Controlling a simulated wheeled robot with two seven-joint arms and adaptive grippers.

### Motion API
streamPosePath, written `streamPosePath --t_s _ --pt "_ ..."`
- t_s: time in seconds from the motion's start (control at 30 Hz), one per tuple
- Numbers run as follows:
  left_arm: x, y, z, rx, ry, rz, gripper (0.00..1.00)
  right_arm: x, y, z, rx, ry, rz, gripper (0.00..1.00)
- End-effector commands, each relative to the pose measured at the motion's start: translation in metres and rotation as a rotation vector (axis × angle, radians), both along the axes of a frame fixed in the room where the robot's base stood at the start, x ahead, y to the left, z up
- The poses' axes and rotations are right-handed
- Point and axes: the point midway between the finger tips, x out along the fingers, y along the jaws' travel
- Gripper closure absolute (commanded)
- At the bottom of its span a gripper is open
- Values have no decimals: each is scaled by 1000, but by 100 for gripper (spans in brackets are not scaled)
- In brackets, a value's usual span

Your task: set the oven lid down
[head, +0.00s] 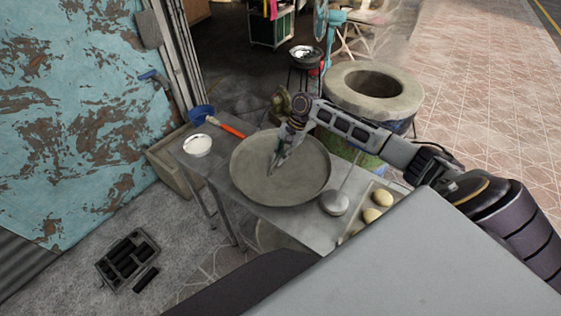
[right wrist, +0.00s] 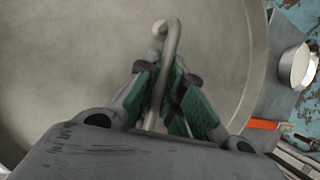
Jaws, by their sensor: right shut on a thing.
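The oven lid (head: 305,183) is a wide, round grey disc with a low rim. It lies level over the metal table (head: 225,147); I cannot tell whether its underside touches the top. My right gripper (head: 274,166) points down at the middle of the lid. In the right wrist view the green-padded fingers (right wrist: 172,98) are shut on the lid's bent rod handle (right wrist: 170,38), and the lid (right wrist: 70,65) fills most of the picture. The barrel oven (head: 402,98) stands behind the table with its round mouth uncovered. My left gripper is not in view.
A white-filled bowl (head: 197,145) and an orange-handled tool (head: 231,130) are left of the lid. A metal ladle (head: 335,202) and a tray with dough balls (head: 382,197) are at its right. A charcoal crate (head: 128,260) is on the floor.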

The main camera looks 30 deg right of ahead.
Motion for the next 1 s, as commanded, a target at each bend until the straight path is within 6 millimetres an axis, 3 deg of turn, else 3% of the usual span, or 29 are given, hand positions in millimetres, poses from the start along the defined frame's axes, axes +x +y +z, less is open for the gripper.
streamPosePath --t_s 0.2,0.67,0.7,0.83,1.0 --pt "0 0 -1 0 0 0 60 1 1 -20 2 -3 0 100" --pt "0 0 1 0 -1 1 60 1 1 -23 2 -3 0 100" --pt "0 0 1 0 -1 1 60 0 1 -25 1 0 1 88" --pt "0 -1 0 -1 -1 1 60 0 1 -25 1 0 1 71" --pt "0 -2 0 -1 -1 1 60 0 0 -25 1 0 1 69"
